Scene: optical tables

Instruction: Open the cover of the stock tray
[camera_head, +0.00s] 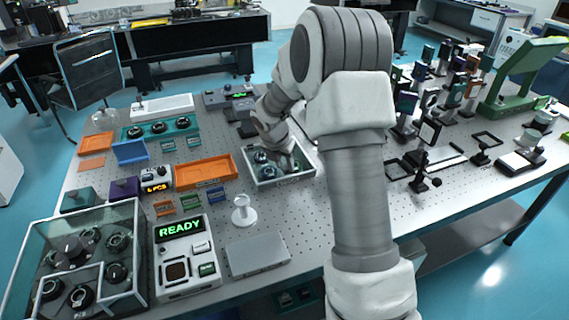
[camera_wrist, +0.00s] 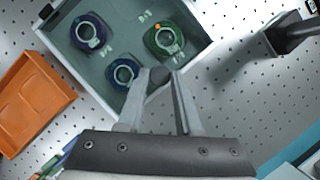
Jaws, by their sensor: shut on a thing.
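The stock tray (camera_head: 297,179) is a shallow, pale-rimmed box near the middle of the table. It holds round dark parts, and in the wrist view three show inside the tray (camera_wrist: 92,74), ringed blue, green and blue. The cover seems to be clear, and I cannot tell its edges from the tray. My gripper (camera_wrist: 161,76) is shut on a small dark knob (camera_wrist: 159,75) at the tray's near edge. In the head view my gripper (camera_head: 279,150) is over the tray, partly hidden by my arm. I cannot tell whether the cover is lifted.
An orange tray (camera_head: 207,171) lies just left of the stock tray. A white round stand (camera_head: 243,211), a grey plate (camera_head: 257,253) and a READY box (camera_head: 186,256) stand nearer. A clear-walled box (camera_head: 36,243) is at front left. Optical mounts (camera_head: 430,132) crowd the right.

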